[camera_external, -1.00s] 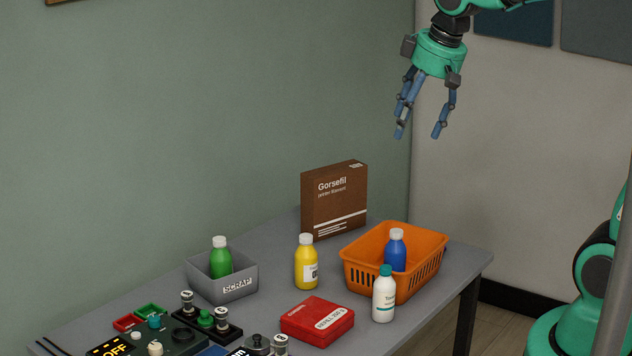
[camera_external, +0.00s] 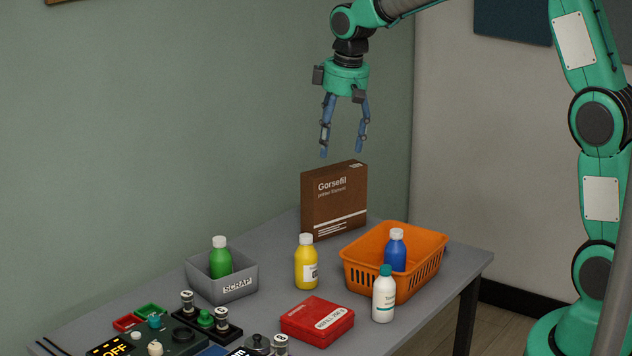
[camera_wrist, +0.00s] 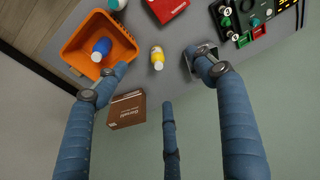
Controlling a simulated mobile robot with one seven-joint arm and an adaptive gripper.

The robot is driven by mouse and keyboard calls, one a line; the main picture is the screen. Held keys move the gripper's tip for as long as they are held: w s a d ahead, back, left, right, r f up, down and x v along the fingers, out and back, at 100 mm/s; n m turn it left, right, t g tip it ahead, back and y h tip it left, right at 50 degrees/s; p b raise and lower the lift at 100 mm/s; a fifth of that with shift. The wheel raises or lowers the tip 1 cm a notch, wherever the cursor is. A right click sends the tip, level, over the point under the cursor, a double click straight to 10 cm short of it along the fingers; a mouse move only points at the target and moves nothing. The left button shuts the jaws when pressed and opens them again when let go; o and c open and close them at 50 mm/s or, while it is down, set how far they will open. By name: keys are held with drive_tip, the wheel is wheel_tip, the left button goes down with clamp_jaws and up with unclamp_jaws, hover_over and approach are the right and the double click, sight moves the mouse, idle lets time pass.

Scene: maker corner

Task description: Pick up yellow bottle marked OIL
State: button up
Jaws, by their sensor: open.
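A yellow bottle (camera_external: 306,266) with a white cap stands upright on the grey table, between the grey bin and the orange basket. Its label is partly turned away, and I cannot read it. It also shows in the wrist view (camera_wrist: 157,60), near the top middle between my fingers. My gripper (camera_external: 342,154) is open and empty, pointing down, high above the table and over the brown box. In the wrist view its blue fingers are spread wide.
A brown box (camera_external: 334,200) stands behind the bottle. An orange basket (camera_external: 372,283) holds a blue bottle (camera_external: 396,252). A white bottle (camera_external: 384,299), a red box (camera_external: 317,321) and a grey bin (camera_external: 236,293) with a green bottle (camera_external: 220,262) stand nearby. Controls (camera_external: 170,342) fill the front left.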

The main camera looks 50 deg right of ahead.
drive_tip(key=w+d+f+g, duration=0.1)
drive_tip(key=w+d+f, duration=0.3)
drive_tip(key=w+f, duration=0.7)
drive_tip(key=g, duration=0.1)
hover_over(305, 235)
drive_tip(key=shift+n, duration=0.4)
wheel_tip(305, 235, down, 14)
drive_tip(key=shift+w+r, duration=0.1)
drive_tip(key=shift+r, duration=0.05)
wheel_tip(305, 235, down, 8)
drive_tip(key=shift+f+b, duration=0.25)
drive_tip(key=shift+b, duration=0.6)
drive_tip(key=shift+f, duration=0.15)
drive_tip(key=shift+s+f+b, duration=0.15)
drive_tip(key=shift+f+b, duration=0.2)
drive_tip(key=shift+f, duration=0.95)
drive_tip(key=shift+s+f+b, duration=0.1)
drive_tip(key=shift+f+b, duration=0.2)
drive_tip(key=shift+f, duration=0.95)
